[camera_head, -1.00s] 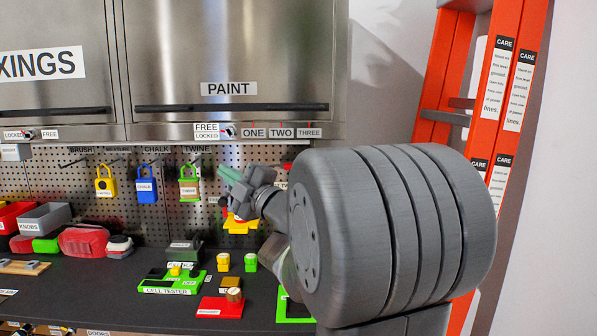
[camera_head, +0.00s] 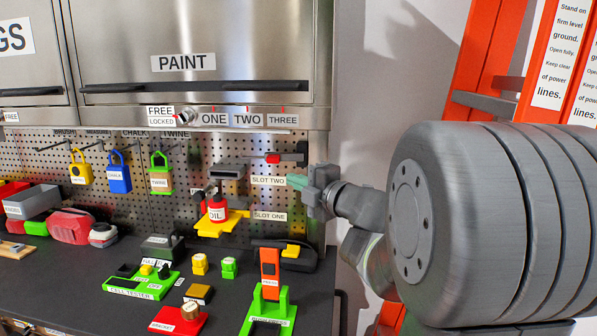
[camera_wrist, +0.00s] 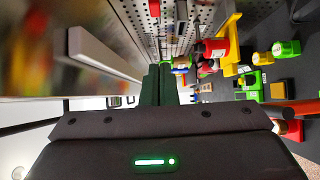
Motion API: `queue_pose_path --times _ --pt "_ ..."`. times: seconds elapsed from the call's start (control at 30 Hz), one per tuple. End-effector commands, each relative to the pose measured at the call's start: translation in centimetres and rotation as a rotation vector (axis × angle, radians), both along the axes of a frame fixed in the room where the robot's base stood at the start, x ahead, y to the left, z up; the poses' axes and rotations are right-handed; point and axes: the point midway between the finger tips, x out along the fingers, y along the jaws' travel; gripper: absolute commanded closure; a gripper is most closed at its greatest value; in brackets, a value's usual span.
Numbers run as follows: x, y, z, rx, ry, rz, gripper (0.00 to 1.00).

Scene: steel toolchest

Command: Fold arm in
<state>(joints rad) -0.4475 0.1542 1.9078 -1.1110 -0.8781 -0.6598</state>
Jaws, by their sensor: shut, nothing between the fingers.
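My gripper (camera_head: 298,182) is at the right side of the head view, in front of the pegboard's right edge and beside the SLOT TWO label (camera_head: 268,181). Its green fingers are together with nothing between them. The wrist view also shows the fingers (camera_wrist: 159,84) side by side and closed. My arm is bent, with the large grey joint filling the right of the head view.
The dark bench (camera_head: 60,290) carries a green cell tester (camera_head: 140,287), a red bracket block (camera_head: 178,320) and a green press (camera_head: 268,310). A red oil can (camera_head: 217,210) sits on a yellow holder (camera_head: 222,226). An orange ladder (camera_head: 490,60) stands behind my arm.

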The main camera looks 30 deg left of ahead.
Motion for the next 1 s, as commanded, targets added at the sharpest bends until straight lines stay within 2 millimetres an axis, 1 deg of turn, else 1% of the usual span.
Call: queue_pose_path --times 0.17,0.47,0.6,0.7,0.83,1.0 --pt "1.0 2.9 0.1 -0.002 0.002 0.005 1.0" --pt "3.2 8.9 0.1 -0.001 0.003 0.004 1.0" --pt "5.1 9.4 0.2 -0.001 0.001 -0.001 1.0" --pt "5.9 9.8 0.2 -0.001 0.0 0.0 1.0" --pt "6.6 10.1 0.1 -0.001 0.0 0.0 1.0" --pt "6.9 10.2 0.0 0.0 -0.001 0.0 1.0"
